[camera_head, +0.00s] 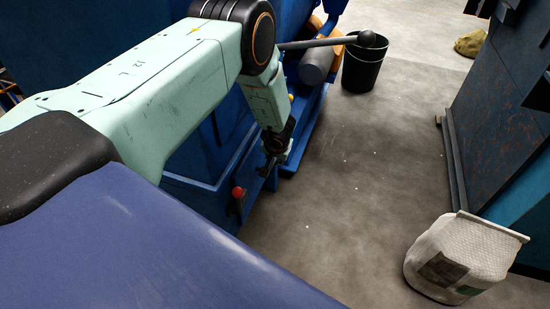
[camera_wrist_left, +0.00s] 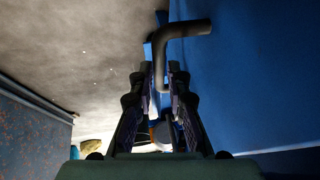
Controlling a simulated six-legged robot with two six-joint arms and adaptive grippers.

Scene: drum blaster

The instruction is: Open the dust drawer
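My left gripper (camera_head: 274,158) hangs at the end of the pale green arm, low beside the blue machine (camera_head: 225,130). It is small and dark in the head view. In the left wrist view, the two fingers of my left gripper (camera_wrist_left: 158,84) stand apart. A dark bent bar handle (camera_wrist_left: 185,29) lies ahead of them beside a blue panel (camera_wrist_left: 255,85), and its lower stretch runs down between the fingertips. I cannot tell whether the fingers touch it. I cannot pick out the drawer's edges, as my arm hides part of the machine. My right gripper is not in view.
A red-knobbed lever (camera_head: 238,192) sticks out near my left gripper. A black bucket (camera_head: 362,68) stands farther back. A white sack (camera_head: 466,258) sits at the lower right, by a blue cabinet (camera_head: 500,120). The concrete floor (camera_head: 350,190) between is clear.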

